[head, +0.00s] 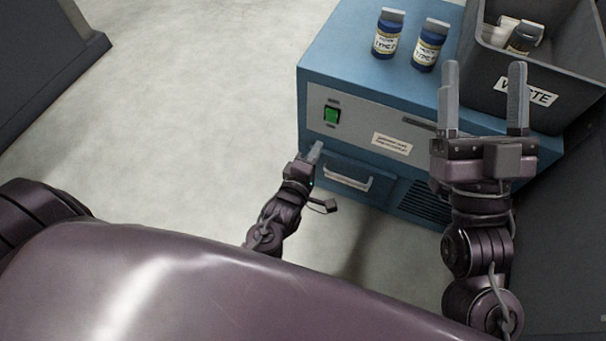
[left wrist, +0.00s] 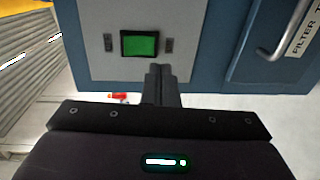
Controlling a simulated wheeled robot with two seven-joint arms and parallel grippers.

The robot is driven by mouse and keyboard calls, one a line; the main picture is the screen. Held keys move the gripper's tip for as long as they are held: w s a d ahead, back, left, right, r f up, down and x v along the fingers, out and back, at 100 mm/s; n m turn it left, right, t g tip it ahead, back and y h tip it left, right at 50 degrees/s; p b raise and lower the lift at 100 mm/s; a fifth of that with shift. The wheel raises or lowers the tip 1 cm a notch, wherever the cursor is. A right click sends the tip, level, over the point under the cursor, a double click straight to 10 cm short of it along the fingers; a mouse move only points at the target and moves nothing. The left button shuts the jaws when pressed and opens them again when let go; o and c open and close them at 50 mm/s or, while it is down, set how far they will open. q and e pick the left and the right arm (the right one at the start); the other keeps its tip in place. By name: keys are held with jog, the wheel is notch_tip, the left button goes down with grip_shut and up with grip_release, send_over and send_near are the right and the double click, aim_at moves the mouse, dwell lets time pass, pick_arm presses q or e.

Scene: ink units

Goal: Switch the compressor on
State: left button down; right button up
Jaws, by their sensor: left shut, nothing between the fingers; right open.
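The compressor is a blue cabinet (head: 330,60) with a grey front panel. A green switch (head: 331,115) sits at the panel's left end. In the left wrist view the green switch (left wrist: 139,44) is a lit-looking square in a dark frame, just beyond my fingertips. My left gripper (head: 315,150) is shut and empty, in front of the cabinet and below the switch; its closed fingers (left wrist: 160,75) show in the left wrist view, apart from or touching the panel, I cannot tell. My right gripper (head: 483,95) is open and empty, in front of the cabinet's right side.
Two blue bottles (head: 388,35) stand on the cabinet top. A dark waste bin (head: 560,85) with bottles inside stands at the right. A drawer handle (head: 347,178) and vent (head: 425,203) are lower on the front. The floor (head: 200,90) at left is clear.

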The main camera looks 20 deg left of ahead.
pick_arm(q)
jog(key=s+p, duration=0.1)
jog(key=s, duration=0.6)
jog(key=shift+a+f, duration=0.2)
jog(key=shift+f, duration=0.2)
pick_arm(e)
notch_tip(320, 180, down, 11)
jog(key=w+a+g+h, duration=0.2)
jog(key=g, duration=0.3)
jog(key=shift+w+g, duration=0.3)
jog(key=shift+g, duration=0.1)
